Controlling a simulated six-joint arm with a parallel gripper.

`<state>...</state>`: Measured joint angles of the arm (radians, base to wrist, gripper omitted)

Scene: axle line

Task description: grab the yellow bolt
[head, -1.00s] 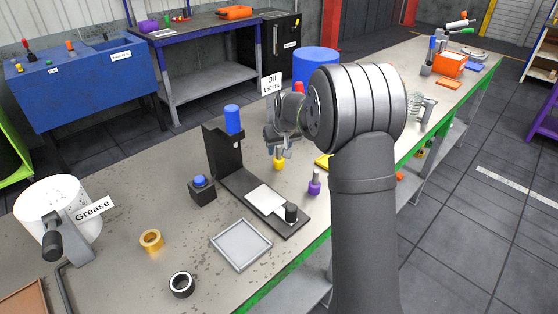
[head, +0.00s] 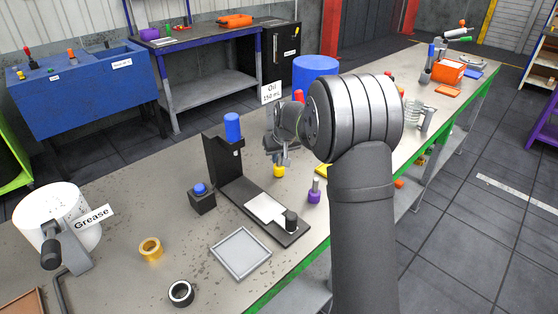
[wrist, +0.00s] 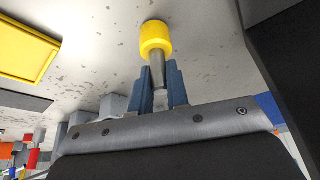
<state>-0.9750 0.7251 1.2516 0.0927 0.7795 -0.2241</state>
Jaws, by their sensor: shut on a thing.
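The yellow bolt (wrist: 156,38) has a yellow head and a grey shank. In the wrist view, my gripper (wrist: 160,85) has its blue-grey fingers shut on the shank, with the yellow head sticking out beyond the fingertips. In the head view, the yellow head (head: 279,171) shows just below my gripper (head: 280,158), close over the table. I cannot tell whether the bolt touches the table. My arm stands to the right of it.
A black press stand (head: 222,160) with a blue top is left of the gripper. A purple bolt (head: 314,194) stands to the right. A grey tray (head: 240,252), a brass ring (head: 151,249) and a dark ring (head: 181,293) lie nearer. A yellow tray (wrist: 22,50) shows in the wrist view.

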